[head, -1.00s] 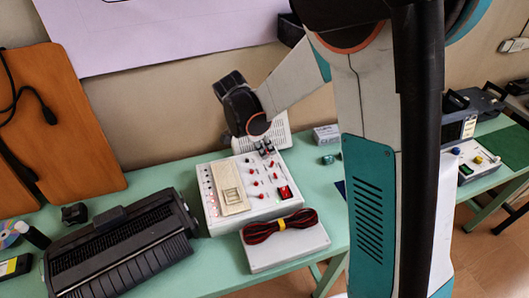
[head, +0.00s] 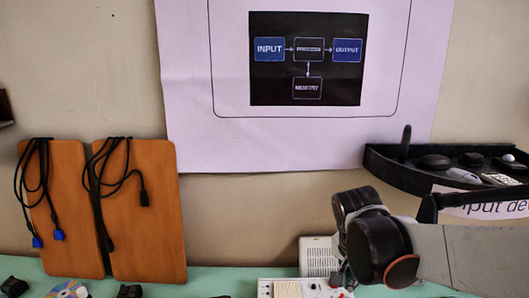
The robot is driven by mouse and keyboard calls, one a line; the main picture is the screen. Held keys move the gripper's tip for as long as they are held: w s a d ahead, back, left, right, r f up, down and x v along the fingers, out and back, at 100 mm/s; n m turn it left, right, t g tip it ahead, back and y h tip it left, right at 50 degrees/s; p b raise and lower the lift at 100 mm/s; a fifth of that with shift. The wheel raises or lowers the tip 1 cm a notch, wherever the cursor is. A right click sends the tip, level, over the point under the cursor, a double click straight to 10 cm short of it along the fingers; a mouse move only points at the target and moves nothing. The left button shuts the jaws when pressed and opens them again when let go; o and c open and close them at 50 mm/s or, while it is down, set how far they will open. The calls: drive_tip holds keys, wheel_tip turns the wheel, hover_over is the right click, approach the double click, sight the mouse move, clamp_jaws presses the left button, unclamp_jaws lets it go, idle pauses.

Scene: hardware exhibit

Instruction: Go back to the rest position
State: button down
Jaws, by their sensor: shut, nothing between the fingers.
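My arm enters from the right edge as a pale grey link ending in a dark wrist with an orange ring. My gripper (head: 344,279) shows small and dark below the wrist, low in the head view, just over the back part of a white control panel (head: 298,289). It is shut and no object shows in it. Whether it touches the panel cannot be told. The wrist partly covers a white vented box (head: 318,257) behind the panel.
The green table (head: 225,279) runs along the bottom edge. Two orange boards (head: 148,212) with black cables lean on the wall at left. A poster (head: 200,120) hangs on the wall. A dark shelf (head: 392,172) with mice stands out at right, above my arm link.

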drive_tip(key=s+r+n+t+y+b, duration=0.1)
drive_tip(key=s+n+t, duration=0.3)
drive_tip(key=s+n, duration=0.6)
drive_tip(key=shift+s+a+r+n+t+y+b, duration=0.5)
drive_tip(key=shift+s+r, duration=0.4)
drive_tip(key=shift+s, duration=0.65)
drive_tip(key=shift+g, duration=0.3)
